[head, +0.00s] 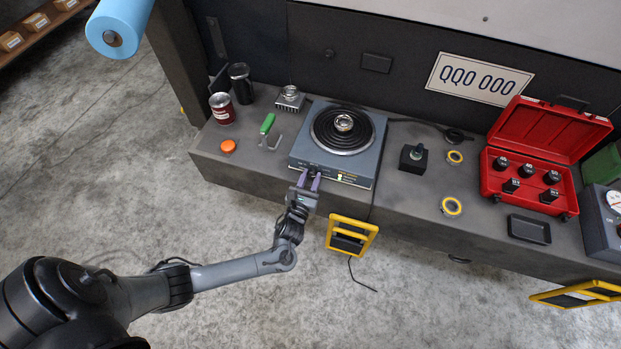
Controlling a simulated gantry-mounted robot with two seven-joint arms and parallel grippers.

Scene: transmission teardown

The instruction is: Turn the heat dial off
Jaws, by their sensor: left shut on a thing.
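The hot plate (373,138) is a grey-blue box with a black coil burner on top, standing on the dark workbench. A small metal part (344,123) sits at the middle of the coil. My left gripper (310,178), with purple fingers, reaches the front panel of the hot plate from below. Its fingers are shut on the heat dial, which is mostly hidden between them. The dial's setting is too small to read. My right gripper is not in view.
Left of the hot plate are a green-handled tool (267,124), an orange puck (228,146) and a red can (222,108). To the right are a black block (413,158), yellow tape rolls (451,206) and an open red case (546,130). A yellow frame (351,237) hangs at the bench front.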

